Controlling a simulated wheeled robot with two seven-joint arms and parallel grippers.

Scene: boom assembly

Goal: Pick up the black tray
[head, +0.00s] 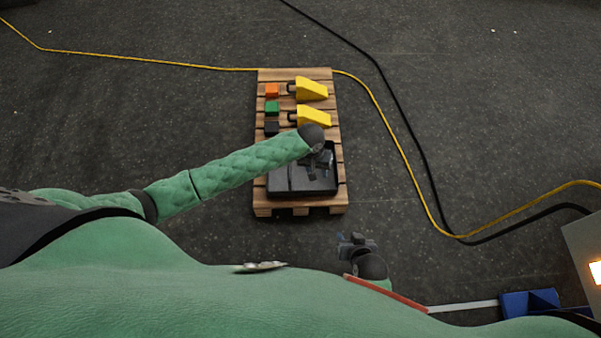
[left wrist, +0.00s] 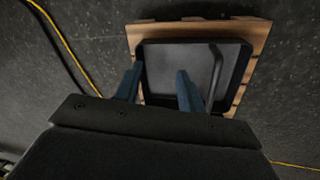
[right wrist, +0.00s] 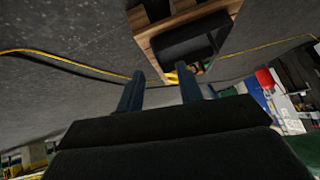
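The black tray (head: 290,181) lies on the near end of a wooden pallet (head: 333,206) in the head view. It looks empty, with a raised bar or divider inside. In the left wrist view the tray (left wrist: 165,62) is ahead of the fingers. My left gripper (head: 321,165) is over the tray; its two fingers (left wrist: 155,78) are spread with nothing between them. Whether it touches the tray is unclear. My right gripper (head: 352,240) is off the pallet, to its near right; its fingers (right wrist: 158,85) are apart and empty. The tray's side (right wrist: 190,42) shows in the right wrist view.
On the pallet's far part are two yellow wedge-shaped pieces (head: 312,88) and small orange (head: 272,90), green (head: 272,107) and dark (head: 271,128) blocks. Yellow (head: 405,160) and black (head: 400,107) cables cross the floor. A blue object (head: 530,302) is at lower right.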

